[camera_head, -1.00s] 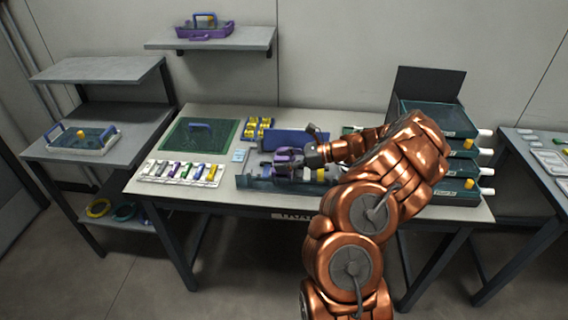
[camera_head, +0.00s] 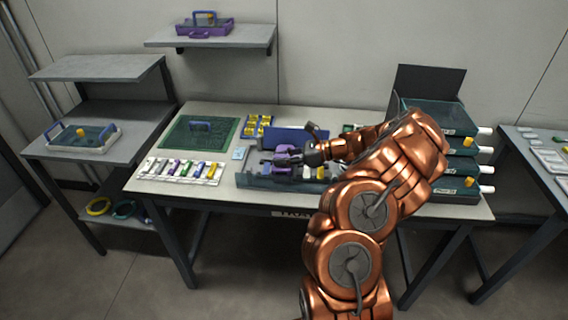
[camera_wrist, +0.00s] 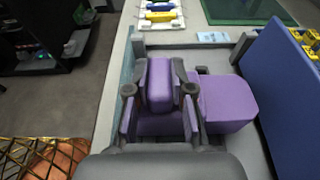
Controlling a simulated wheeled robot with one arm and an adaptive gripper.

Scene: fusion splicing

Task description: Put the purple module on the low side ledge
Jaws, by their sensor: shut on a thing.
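The purple module (camera_head: 287,150) is at my gripper (camera_head: 290,157), over the open tray (camera_head: 262,182) on the middle table. In the wrist view my gripper (camera_wrist: 160,88) is shut on an upright purple block (camera_wrist: 160,82), one finger on each side. A wider purple block (camera_wrist: 226,100) sits just right of the fingers; whether it is joined to the held one I cannot tell. Of the grey side bench at left, the upper shelf (camera_head: 100,67) and the lower surface (camera_head: 150,152) show; I cannot tell which level is the low side ledge.
A white-rimmed tray (camera_head: 80,149) occupies part of the lower bench surface. A blue panel (camera_head: 295,138) stands behind the open tray. A green mat (camera_head: 200,132) and a rack of coloured modules (camera_head: 180,171) lie left. A wall shelf (camera_head: 210,41) holds a purple case. Stacked dark boxes (camera_head: 440,150) stand right.

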